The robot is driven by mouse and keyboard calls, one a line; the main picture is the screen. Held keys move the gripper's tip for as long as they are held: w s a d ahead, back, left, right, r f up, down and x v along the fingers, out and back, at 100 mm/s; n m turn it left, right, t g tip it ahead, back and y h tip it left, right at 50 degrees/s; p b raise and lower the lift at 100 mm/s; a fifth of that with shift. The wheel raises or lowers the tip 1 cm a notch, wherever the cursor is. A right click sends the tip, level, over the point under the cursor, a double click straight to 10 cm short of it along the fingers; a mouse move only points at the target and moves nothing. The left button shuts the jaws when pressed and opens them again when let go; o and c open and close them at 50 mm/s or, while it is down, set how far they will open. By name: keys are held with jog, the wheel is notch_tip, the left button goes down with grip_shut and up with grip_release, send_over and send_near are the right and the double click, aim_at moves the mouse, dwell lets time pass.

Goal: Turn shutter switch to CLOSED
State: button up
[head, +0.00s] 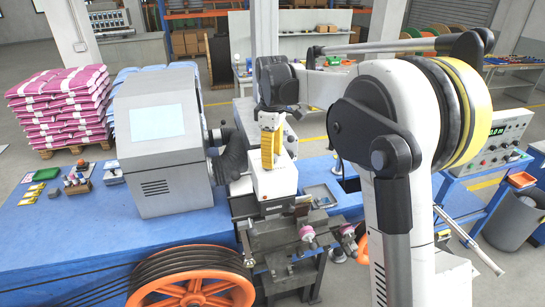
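I cannot make out the shutter switch or any CLOSED marking in the head view. A white box (274,184) stands in the centre on a dark metal machine stand, beside the blue table. My gripper (271,164) points down over this box, with yellow ribbed finger parts showing under the black wrist. The gripper overlaps the box's upper part in the picture. I cannot tell whether it touches the box, or whether the fingers are apart or together.
An orange pulley (195,292) is in front. A control unit (497,140) with knobs and a green display stands at right. Pink sacks (60,105) are stacked far left.

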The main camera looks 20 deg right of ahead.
notch_tip(320, 180, up, 12)
dwell(0.6)
jog(key=shift+f, duration=0.1)
jog(key=s+f+m+t+b, duration=0.2)
jog(key=s+f+m+b, duration=0.1)
jog(key=s+f+b, duration=0.6)
jog(key=s+f+m+t+b, duration=0.2)
jog(key=s+f+m+b, duration=0.2)
jog(key=s+f+b, duration=0.5)
jog(key=s+f+m+t+b, duration=0.3)
jog(key=s+f+b, duration=0.7)
jog(key=f, duration=1.2)
jog(key=shift+s+m, duration=0.6)
jog(key=shift+s, duration=0.35)
